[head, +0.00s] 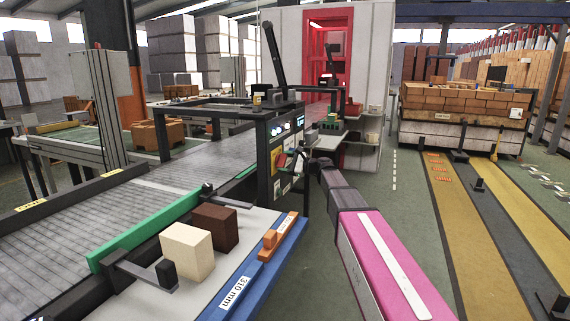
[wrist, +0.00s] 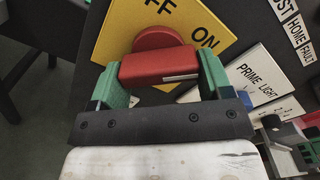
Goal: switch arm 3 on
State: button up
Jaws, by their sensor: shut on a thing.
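A yellow plate (wrist: 115,35) marked OFF and ON carries a red rotary switch (wrist: 160,66) with a round hub behind a bar-shaped handle. In the wrist view the bar lies nearly level, with a pale line on its right half. OFF reads above the hub and ON to its upper right. My gripper (wrist: 160,84) has its green fingers at the two ends of the bar and is shut on it. In the head view my gripper (head: 298,158) is at the front of a dark control cabinet (head: 262,138), small and partly hidden.
A PRIME LIGHT plate (wrist: 262,80) and small labels (wrist: 297,28) sit right of the switch. In the head view, a roller conveyor (head: 90,225) and a table with a beige block (head: 187,252) and a brown block (head: 214,226) stand left of my arm. Green floor is open on the right.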

jog(key=shift+f, duration=0.1)
dwell(0.3)
jog(key=o, duration=0.9)
jog(key=v, duration=1.1)
jog(key=s+d+f+n+g+h, duration=0.25)
jog(key=s+f+h, duration=0.25)
jog(key=s+f, duration=0.5)
jog(key=s+d+f+n+g+h, duration=0.1)
jog(key=s+f+n+h, duration=0.4)
jog(key=f, duration=0.8)
jog(key=s+d+f+n+g+h, duration=0.1)
jog(key=s+d+f+h, duration=0.1)
jog(key=s, duration=0.3)
jog(key=s+d+f+n+h, duration=0.2)
jog(key=s+d+f, duration=0.2)
jog(key=s+f, duration=0.1)
jog(key=s+d+f+n+g+h, duration=0.1)
jog(key=s+d+f+n+h, duration=0.1)
jog(key=s, duration=0.3)
jog(key=shift+s+d+f+g+h, duration=0.25)
jog(key=shift+d+f, duration=0.1)
jog(key=shift+d, duration=0.1)
jog(key=shift+s+d+f+g+h, duration=0.1)
jog(key=shift+d+f+h, duration=0.15)
jog(key=shift+d+f, duration=0.15)
